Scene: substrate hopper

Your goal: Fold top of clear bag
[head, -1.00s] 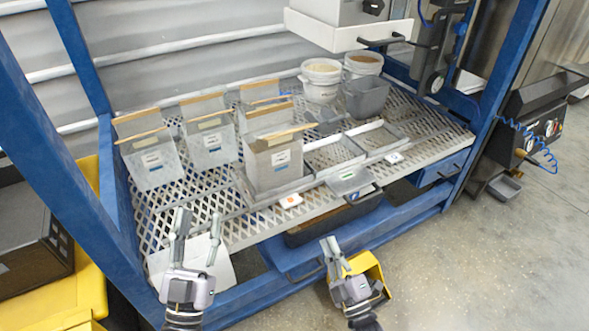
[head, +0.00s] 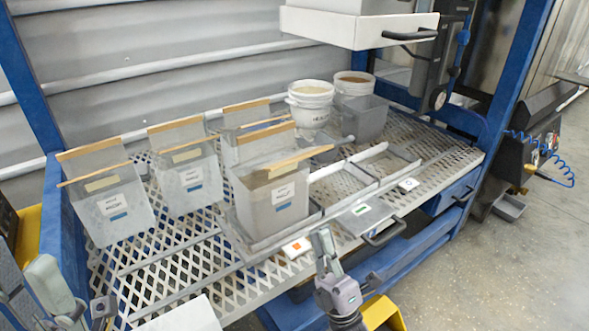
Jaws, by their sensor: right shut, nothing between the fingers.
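Several clear, greyish bags with tan strips across their tops stand on the mesh shelf. The front bag (head: 270,208) is upright in a shallow metal frame, with a white and blue label. Its tan strip (head: 298,157) runs slanted along the front of the mouth, and a back panel with a tan top edge stands up behind. My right gripper (head: 322,240) is shut and empty, in front of and below this bag, apart from it. My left gripper (head: 45,290) is at the lower left edge, partly cut off, away from the front bag; its finger gap is unclear.
Bags stand at the left (head: 110,205), centre left (head: 188,180) and behind. White buckets (head: 311,110) and a grey bin (head: 364,120) are at the back. Empty frames (head: 345,182) lie right of the front bag. A white drawer (head: 350,30) overhangs the shelf. A white sheet (head: 185,317) is at the front.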

